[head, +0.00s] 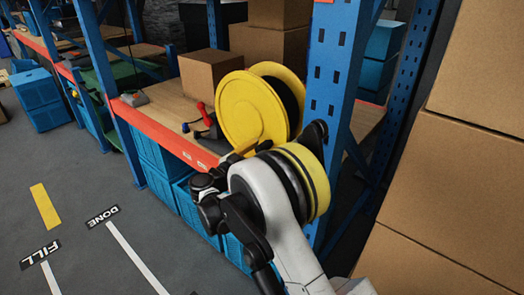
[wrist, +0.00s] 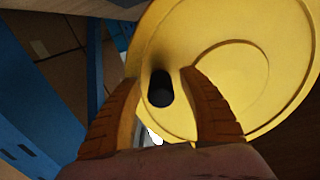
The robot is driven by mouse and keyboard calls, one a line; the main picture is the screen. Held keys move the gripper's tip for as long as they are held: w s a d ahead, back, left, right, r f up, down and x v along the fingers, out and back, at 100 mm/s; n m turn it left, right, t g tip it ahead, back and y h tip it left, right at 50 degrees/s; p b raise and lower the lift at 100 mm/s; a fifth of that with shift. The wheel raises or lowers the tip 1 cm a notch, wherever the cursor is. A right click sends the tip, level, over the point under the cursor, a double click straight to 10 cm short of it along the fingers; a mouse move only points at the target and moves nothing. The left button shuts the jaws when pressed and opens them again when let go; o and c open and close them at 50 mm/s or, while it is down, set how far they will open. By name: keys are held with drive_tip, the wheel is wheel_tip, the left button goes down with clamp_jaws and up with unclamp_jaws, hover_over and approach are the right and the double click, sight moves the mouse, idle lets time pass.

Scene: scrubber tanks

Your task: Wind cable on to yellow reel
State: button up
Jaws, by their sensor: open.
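The yellow reel (head: 245,110) stands upright on the wooden shelf, with a dark band between its two round flanges. It fills much of the wrist view (wrist: 285,60), where a short black knob (wrist: 160,90) sticks out from its face. My gripper (wrist: 159,76) is open, with one orange-brown finger on each side of the knob. I cannot tell whether the fingers touch the knob or the reel's face. In the head view my arm hides the gripper and the reel's lower edge. I cannot make out a loose cable end.
A device with a red handle (head: 204,113) stands left of the reel. Cardboard boxes (head: 208,72) sit behind it. A blue rack post (head: 335,80) rises close to the reel's right. Stacked cartons (head: 450,180) stand at the right.

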clamp_jaws()
drive_tip(key=shift+f, duration=0.15)
